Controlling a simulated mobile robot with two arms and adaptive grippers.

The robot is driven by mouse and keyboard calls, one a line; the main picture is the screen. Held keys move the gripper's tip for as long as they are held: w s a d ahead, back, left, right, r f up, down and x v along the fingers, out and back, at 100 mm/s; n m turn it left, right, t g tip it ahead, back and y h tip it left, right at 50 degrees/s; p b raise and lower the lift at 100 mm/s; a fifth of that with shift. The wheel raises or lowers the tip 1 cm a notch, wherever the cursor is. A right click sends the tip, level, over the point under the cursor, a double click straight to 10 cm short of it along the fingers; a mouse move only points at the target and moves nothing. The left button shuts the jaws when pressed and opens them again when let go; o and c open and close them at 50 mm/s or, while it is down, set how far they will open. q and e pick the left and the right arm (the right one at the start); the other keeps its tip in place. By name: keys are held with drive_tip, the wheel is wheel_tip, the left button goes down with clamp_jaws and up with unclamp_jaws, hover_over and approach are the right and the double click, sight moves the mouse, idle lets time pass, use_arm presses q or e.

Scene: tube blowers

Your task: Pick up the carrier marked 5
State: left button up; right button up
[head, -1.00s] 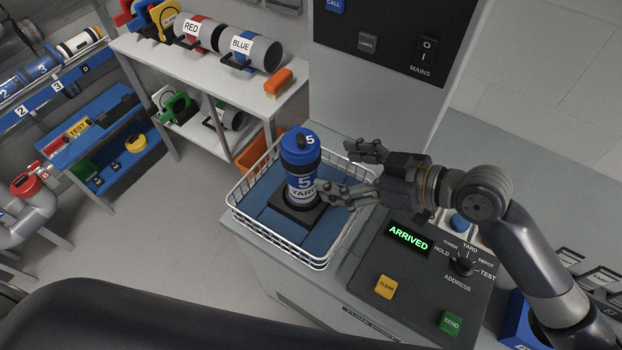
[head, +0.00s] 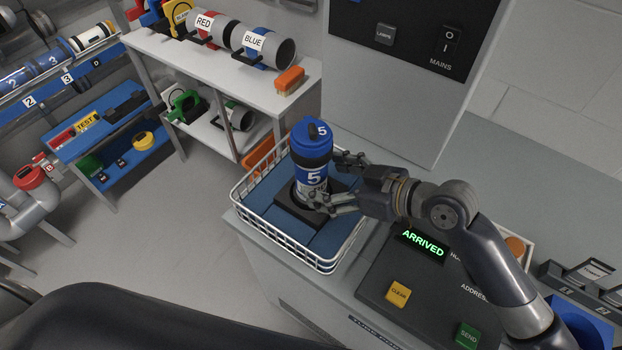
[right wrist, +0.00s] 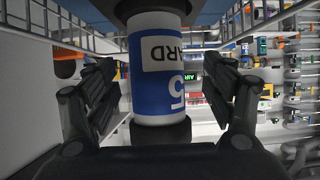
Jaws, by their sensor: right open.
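The carrier marked 5 (head: 311,160) is a blue and white cylinder with a dark blue lid. It stands upright in a dark square holder (head: 296,210) inside the white wire basket (head: 262,240). My right gripper (head: 334,178) is open at the carrier's right side, with its fingers reaching around the body below the lid. In the right wrist view the carrier (right wrist: 158,75) stands between the two spread fingers (right wrist: 160,98), with gaps on both sides. My left gripper is not in view.
The basket has a blue padded floor. To its right is a console with a lit ARRIVED display (head: 422,242), a yellow CLEAR button (head: 398,292) and a green SEND button (head: 467,335). A shelf (head: 225,75) with RED and BLUE cylinders stands behind.

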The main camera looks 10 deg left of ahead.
drive_tip(key=shift+w+a+f, duration=0.2)
drive_tip(key=shift+w+a, duration=0.05)
drive_tip(key=shift+a, duration=0.15)
drive_tip(key=shift+p+x, duration=0.85)
drive_tip(key=shift+x, duration=1.35)
drive_tip(key=shift+w+d+f, duration=0.1)
drive_tip(key=shift+d, duration=0.1)
drive_tip(key=c, duration=1.3)
